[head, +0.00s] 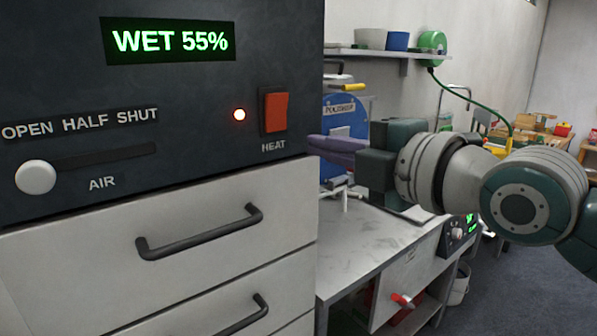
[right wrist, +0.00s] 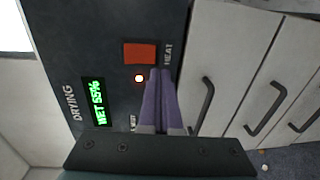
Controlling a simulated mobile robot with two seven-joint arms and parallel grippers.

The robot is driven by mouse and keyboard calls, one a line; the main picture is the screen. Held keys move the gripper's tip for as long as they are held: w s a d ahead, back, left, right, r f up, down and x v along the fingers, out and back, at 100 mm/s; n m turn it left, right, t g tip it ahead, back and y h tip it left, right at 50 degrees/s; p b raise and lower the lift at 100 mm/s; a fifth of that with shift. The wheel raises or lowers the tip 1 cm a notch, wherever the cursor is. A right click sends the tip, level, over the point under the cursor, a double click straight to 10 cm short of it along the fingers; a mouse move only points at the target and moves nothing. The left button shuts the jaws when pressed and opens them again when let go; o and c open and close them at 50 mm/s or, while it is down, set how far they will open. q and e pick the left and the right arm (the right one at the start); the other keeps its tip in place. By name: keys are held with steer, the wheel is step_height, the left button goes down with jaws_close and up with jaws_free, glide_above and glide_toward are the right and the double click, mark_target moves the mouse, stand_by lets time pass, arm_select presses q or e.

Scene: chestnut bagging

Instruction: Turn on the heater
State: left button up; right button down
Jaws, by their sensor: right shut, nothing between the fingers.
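The heater switch is a red rocker (head: 275,111) labelled HEAT on the dark panel of the drying cabinet (head: 190,75). A small indicator lamp (head: 239,114) glows orange-white to its left. The display (head: 168,41) reads WET 55%. My right gripper (head: 312,144) is shut and empty, just right of the panel and below the switch's height. In the right wrist view, its purple fingers (right wrist: 158,77) are together, with tips close to the lamp (right wrist: 138,78) and the red switch (right wrist: 139,53). I cannot tell whether they touch the panel. My left gripper is out of view.
An AIR slider (head: 36,177) with a white knob sits at the OPEN end. White drawers with dark handles (head: 200,232) are below the panel. A grey worktop (head: 375,245) stands to the right, with a shelf (head: 375,52) of containers above.

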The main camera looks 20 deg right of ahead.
steer(key=b+v, duration=0.1)
steer(key=v, duration=0.5)
steer(key=shift+s+f, duration=0.25)
steer(key=shift+f, duration=0.3)
steer(key=shift+d, duration=0.1)
steer(key=s+f+m+g+h, duration=0.5)
steer(key=s+f+m+g, duration=0.6)
steer(key=s+f+m, duration=0.85)
steer(key=s+r+p, duration=0.2)
steer(key=r+p, duration=1.4)
steer(key=r, duration=0.1)
steer(key=s+r+g+p, duration=0.1)
steer(key=s+r+p, duration=0.1)
steer(key=r+p, duration=1.5)
steer(key=shift+r+h, duration=0.2)
steer(key=shift+h, duration=0.1)
steer(key=shift+m, duration=0.25)
